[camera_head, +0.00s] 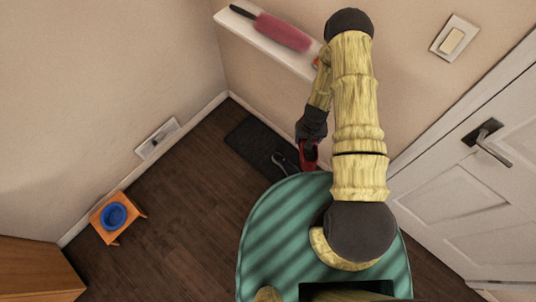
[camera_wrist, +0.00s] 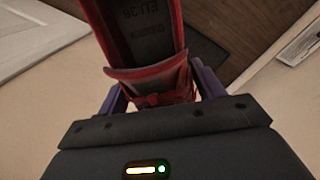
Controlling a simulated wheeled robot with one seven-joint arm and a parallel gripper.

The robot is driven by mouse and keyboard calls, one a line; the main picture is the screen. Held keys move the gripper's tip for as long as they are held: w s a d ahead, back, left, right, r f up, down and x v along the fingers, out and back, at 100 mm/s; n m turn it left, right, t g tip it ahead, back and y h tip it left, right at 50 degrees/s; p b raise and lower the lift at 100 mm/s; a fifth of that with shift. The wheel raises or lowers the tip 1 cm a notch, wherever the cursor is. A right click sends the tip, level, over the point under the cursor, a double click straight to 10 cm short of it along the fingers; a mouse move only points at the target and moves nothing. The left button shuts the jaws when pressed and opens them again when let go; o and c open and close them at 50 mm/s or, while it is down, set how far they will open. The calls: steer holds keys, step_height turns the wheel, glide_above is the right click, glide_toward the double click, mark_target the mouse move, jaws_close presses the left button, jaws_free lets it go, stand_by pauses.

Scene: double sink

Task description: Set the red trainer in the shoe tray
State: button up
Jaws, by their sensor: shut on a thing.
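The red trainer (camera_head: 310,156) is in my gripper (camera_head: 308,141), near the right end of the dark shoe tray (camera_head: 247,137). In the wrist view the red trainer (camera_wrist: 147,84) sits between the two fingers of my gripper (camera_wrist: 158,88), which are shut on its heel end. Its dark insole shows the print "EU 36". The toe runs out of the top of that view. The tray lies on the floor along the wall. My arm and body hide part of its right end, and I cannot tell the trainer's height above it.
A grey curved object (camera_head: 280,163) lies at the tray's near right part. A wall ledge (camera_head: 262,39) with a pink duster (camera_head: 284,33) is above the tray. A small orange stool (camera_head: 128,205) with a blue bowl (camera_head: 113,215) stands left. A white door (camera_head: 480,180) is right. The middle floor is clear.

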step_height(320, 180, down, 57)
steer(key=b, duration=5.7)
steer(key=shift+m, duration=0.4)
steer(key=f+b, duration=0.1)
steer(key=f, duration=0.1)
steer(key=f+b, duration=0.1)
steer(key=b, duration=0.1)
steer(key=a+f+b, duration=0.1)
steer(key=f+b, duration=0.1)
steer(key=shift+w+f, duration=0.3)
steer(key=shift+w+a+f+m+b, duration=0.4)
steer(key=shift+a+m+b, duration=0.15)
steer(key=shift+a+m, duration=0.2)
steer(key=shift+w+a+f+m+b, duration=0.35)
steer(key=shift+a+f+m+b, duration=0.1)
steer(key=shift+a+m+b, duration=0.2)
steer(key=shift+w+a+f+m+b, duration=0.35)
steer(key=shift+a+f+m+b, duration=0.1)
steer(key=shift+a+m, duration=0.3)
steer(key=shift+w+a+m, duration=0.3)
steer(key=shift+a+m, duration=0.1)
steer(key=shift+m, duration=0.25)
